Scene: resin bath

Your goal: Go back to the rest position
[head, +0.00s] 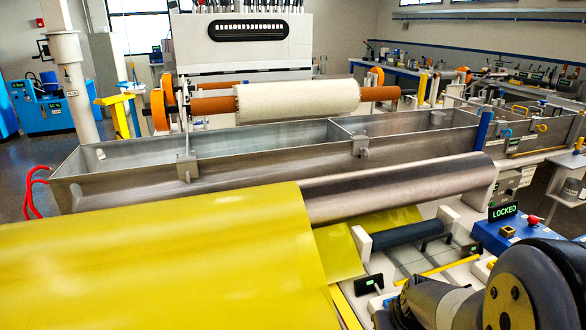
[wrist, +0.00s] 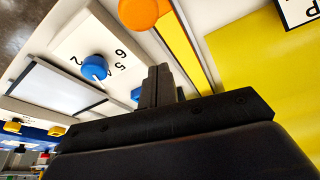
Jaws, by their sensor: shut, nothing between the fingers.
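My gripper (wrist: 158,84) shows in the wrist view with its two dark fingers pressed together and nothing between them. It faces a pale panel (wrist: 65,45) that carries a blue knob (wrist: 95,67) with the digits 2, 5 and 6 around it. The fingers look apart from the knob, which lies to their left. In the head view my dark arm fills the lower right corner, and the gripper itself cannot be made out there.
A metal resin bath (head: 250,165) spans the middle. A wide yellow sheet (head: 150,260) lies at the front left, beside a steel roller (head: 400,187). A blue box (head: 525,235) with a "LOCKED" display (head: 504,211) stands close to my arm. A white roll (head: 298,100) sits behind the bath.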

